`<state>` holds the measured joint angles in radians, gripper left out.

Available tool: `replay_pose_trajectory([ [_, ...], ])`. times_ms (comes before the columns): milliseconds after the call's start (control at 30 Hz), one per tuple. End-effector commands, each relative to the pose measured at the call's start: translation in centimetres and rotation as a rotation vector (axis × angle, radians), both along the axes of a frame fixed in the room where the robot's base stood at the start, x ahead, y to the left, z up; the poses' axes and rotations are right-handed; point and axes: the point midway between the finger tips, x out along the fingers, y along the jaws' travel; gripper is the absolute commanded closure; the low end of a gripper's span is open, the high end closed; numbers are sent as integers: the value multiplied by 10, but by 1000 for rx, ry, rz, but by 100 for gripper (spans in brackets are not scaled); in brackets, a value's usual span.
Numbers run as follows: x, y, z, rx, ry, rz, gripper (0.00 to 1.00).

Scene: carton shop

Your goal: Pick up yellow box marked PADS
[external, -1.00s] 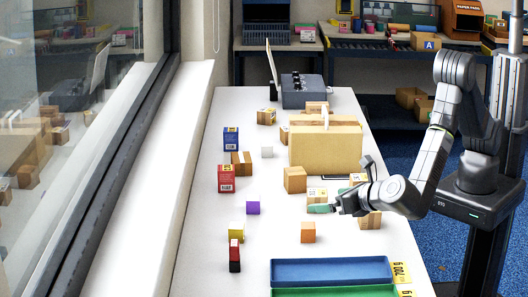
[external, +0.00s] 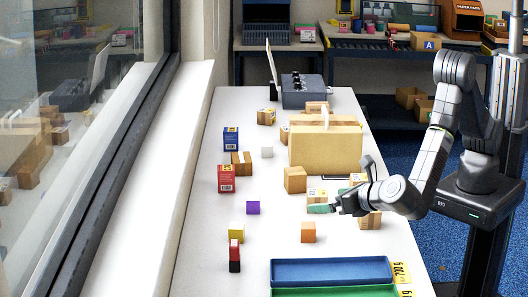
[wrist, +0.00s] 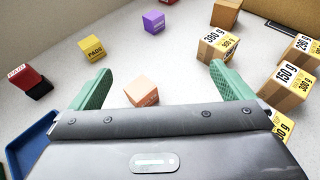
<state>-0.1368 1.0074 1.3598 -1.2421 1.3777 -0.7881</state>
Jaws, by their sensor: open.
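The yellow box marked PADS (wrist: 92,48) stands on the white table in the upper left of the wrist view, left of and beyond my left finger. In the external view the yellow box (external: 236,233) is left of the table's middle, partly hidden behind a red block. My gripper (wrist: 160,80) is open, with its two green fingers wide apart and nothing held. In the external view my gripper (external: 322,208) is above the table's right side, beside weight-marked cartons, well right of the yellow box.
An orange box (wrist: 141,92) lies ahead between my fingers' lines. A purple box (wrist: 153,22) is beyond it. A red block (wrist: 22,76) is at left. Weight-marked cartons (wrist: 218,44) crowd the right. A blue tray (external: 330,270) is at the table's front. White table separates the small boxes.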

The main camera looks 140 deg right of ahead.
Motion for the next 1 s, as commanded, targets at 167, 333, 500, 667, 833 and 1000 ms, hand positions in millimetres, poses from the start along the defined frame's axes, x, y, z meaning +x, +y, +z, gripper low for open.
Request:
replay_pose_trajectory([
  [167,0,0,0,0,0,0,20],
  [333,0,0,0,0,0,0,36],
  [500,0,0,0,1,1,-1,36],
  [667,4,-11,0,54,47,-15,36],
  [833,17,-40,-1,244,177,-10,36],
  [1000,39,-68,0,473,281,87,36],
])
